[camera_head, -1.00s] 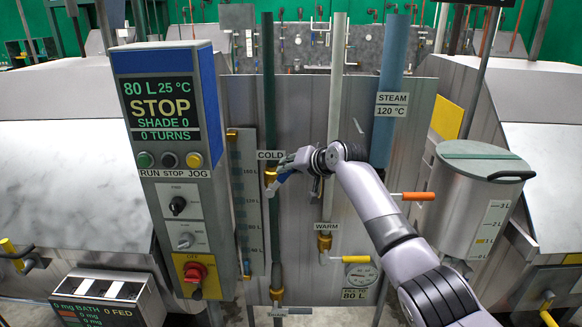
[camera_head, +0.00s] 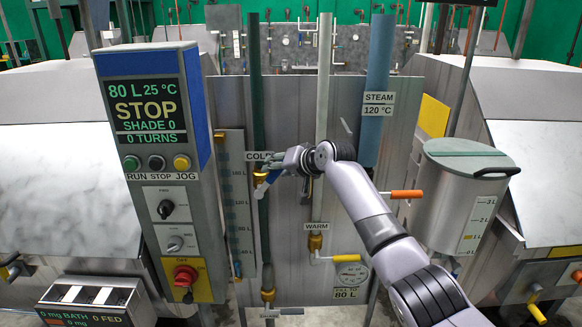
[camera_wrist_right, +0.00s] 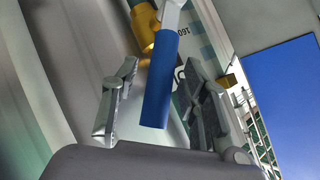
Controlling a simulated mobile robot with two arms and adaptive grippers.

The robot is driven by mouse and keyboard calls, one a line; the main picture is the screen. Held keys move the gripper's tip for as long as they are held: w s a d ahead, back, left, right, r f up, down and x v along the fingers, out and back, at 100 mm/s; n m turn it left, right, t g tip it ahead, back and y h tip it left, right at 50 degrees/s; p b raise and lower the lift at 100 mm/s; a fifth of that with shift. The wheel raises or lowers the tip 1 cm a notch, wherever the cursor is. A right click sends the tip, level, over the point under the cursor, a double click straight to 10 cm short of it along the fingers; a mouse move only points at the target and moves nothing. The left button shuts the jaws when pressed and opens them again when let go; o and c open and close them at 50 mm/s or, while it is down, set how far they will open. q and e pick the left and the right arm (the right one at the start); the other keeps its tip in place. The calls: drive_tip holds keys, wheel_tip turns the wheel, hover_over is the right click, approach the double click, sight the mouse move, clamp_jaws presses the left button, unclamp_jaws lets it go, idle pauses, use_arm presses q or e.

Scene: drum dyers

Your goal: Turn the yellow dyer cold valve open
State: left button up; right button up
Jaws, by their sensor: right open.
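The cold valve is a brass fitting (camera_head: 259,178) on the dark pipe just below the COLD label (camera_head: 256,157). Its lever has a blue grip (camera_head: 273,177). My right gripper (camera_head: 283,168) reaches the valve from the right and partly covers the label and lever. In the right wrist view, the blue grip (camera_wrist_right: 160,85) lies between the two spread fingers of my right gripper (camera_wrist_right: 163,78), with gaps on both sides. The brass valve body (camera_wrist_right: 146,27) is beyond it. My left gripper is not in view.
The control panel (camera_head: 160,200) stands left of the valve, with a level gauge (camera_head: 238,200) between. The warm valve (camera_head: 315,243), with a yellow lever (camera_head: 340,259), is lower right. An orange handle (camera_head: 407,194) and grey tank (camera_head: 460,200) are further right.

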drive_tip(key=v, duration=1.1)
drive_tip(key=shift+s+d+r, duration=0.15)
drive_tip(key=shift+s+d, duration=0.05)
